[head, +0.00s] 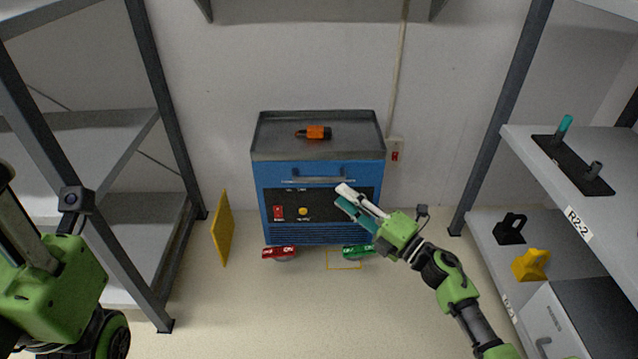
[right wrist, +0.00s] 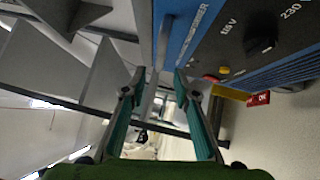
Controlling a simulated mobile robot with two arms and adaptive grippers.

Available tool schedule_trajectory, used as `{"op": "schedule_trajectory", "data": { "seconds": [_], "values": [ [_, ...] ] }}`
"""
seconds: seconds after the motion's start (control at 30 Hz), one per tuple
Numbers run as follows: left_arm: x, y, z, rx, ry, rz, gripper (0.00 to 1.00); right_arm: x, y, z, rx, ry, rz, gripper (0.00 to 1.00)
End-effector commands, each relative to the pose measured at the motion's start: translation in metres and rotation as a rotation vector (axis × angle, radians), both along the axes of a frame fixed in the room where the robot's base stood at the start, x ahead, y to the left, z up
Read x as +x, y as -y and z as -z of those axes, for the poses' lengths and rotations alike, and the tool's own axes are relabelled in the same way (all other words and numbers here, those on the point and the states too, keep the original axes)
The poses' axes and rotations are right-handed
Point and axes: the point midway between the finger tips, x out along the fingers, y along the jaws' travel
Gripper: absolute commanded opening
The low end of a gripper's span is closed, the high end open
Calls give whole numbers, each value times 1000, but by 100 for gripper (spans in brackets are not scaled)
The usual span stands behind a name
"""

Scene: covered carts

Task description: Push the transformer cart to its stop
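The transformer cart (head: 320,180) is a blue cabinet with a grey tray top, a front handle (head: 320,178) and a dark panel. It stands near the back wall. Its red pedal (head: 279,252) is at the lower left and its green pedal (head: 358,250) at the lower right. My right gripper (head: 346,196) is in front of the panel's right side, fingers apart and empty. In the right wrist view the fingers (right wrist: 160,76) are near the blue front (right wrist: 192,35); contact cannot be told. My left gripper (head: 25,235) is at the left edge, its fingertips unclear.
An orange tool (head: 315,132) lies on the cart's tray. A yellow panel (head: 222,228) stands left of the cart. A yellow outline (head: 344,267) marks the floor in front. Shelving stands left (head: 80,145) and right (head: 610,205). A red wall switch (head: 395,156) is behind. Floor in front is clear.

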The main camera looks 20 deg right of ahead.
Motion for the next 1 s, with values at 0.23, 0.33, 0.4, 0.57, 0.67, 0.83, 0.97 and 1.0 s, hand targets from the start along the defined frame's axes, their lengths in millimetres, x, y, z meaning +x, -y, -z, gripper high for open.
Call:
{"op": "schedule_trajectory", "data": {
  "seconds": [0.23,0.33,0.4,0.57,0.67,0.83,0.97,1.0],
  "values": [
    [-8,1,-4,4,49,-3,40,47,-26,-5,2,4,0,28],
    [-10,2,-6,5,63,-4,40,60,-34,-8,2,3,1,28],
    [-12,2,-8,6,70,-4,40,68,-38,-9,3,1,1,28],
    [-14,3,-10,6,81,-5,40,77,-44,-11,3,0,2,28],
    [-14,3,-11,7,83,-5,40,79,-45,-11,3,-1,2,28],
    [-14,3,-11,7,82,-5,40,79,-45,-12,3,-1,2,28],
    [-14,3,-11,8,83,-5,40,79,-45,-12,3,-1,2,7],
    [-14,3,-11,7,82,-5,40,79,-45,-12,3,-1,2,0]
  ]
}}
